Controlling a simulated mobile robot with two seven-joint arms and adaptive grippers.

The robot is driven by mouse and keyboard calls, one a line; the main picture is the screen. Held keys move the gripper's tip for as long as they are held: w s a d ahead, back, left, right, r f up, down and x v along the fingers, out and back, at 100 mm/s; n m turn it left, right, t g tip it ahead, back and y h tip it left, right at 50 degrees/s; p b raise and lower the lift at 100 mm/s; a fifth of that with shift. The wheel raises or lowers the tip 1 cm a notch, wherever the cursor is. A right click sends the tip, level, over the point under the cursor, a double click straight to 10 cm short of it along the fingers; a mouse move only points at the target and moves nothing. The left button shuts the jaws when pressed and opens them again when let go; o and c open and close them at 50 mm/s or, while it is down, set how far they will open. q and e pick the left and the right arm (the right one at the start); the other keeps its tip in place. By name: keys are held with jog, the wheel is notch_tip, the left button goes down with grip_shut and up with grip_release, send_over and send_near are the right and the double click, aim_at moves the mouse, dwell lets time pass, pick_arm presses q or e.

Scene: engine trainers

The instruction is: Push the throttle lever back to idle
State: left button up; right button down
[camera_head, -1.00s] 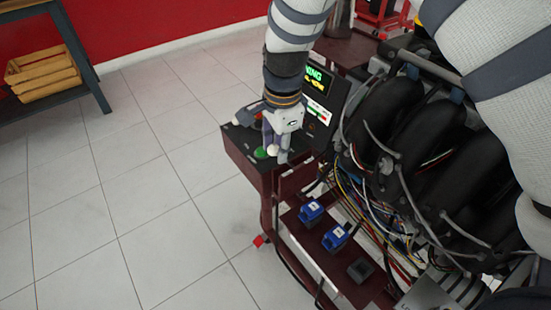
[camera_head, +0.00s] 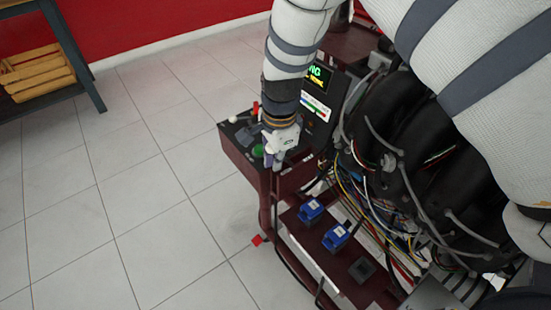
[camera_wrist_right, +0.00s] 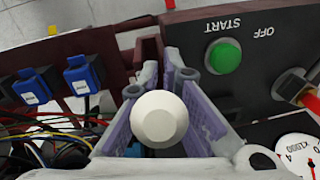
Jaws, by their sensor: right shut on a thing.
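The throttle lever shows as a pale round knob (camera_wrist_right: 159,119) in the right wrist view, between the two purple-grey finger pads. Its stem is hidden below the knob. My right gripper (camera_wrist_right: 172,85) is shut on the lever, with the knob close to the palm. In the head view my right gripper (camera_head: 279,152) is low over the front right part of the dark red control box (camera_head: 240,157), beside the green button, and covers the knob. My left gripper is in neither view.
The green START button (camera_wrist_right: 223,56) and a red OFF switch (camera_wrist_right: 296,88) lie right of the fingers. Blue connectors (camera_head: 335,238) and loose wires are near the engine (camera_head: 395,120). A lit screen (camera_head: 319,76) stands behind the box.

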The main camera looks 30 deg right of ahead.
aim_at(290, 161)
jog(key=shift+r, duration=0.15)
jog(key=shift+d+r+y, duration=0.3)
jog(key=shift+d+y, duration=0.15)
jog(key=shift+y, duration=0.55)
jog(key=d+y, duration=0.2)
jog(key=y, duration=0.1)
jog(key=shift+w+r+g+y, duration=0.2)
jog(key=shift+r+g+y, duration=0.1)
jog(key=shift+r+g, duration=0.1)
jog(key=shift+w+d+r, duration=0.15)
jog(key=shift+d+r, duration=0.05)
jog(key=shift+d, duration=0.55)
jog(key=c, duration=1.7)
grip_release()
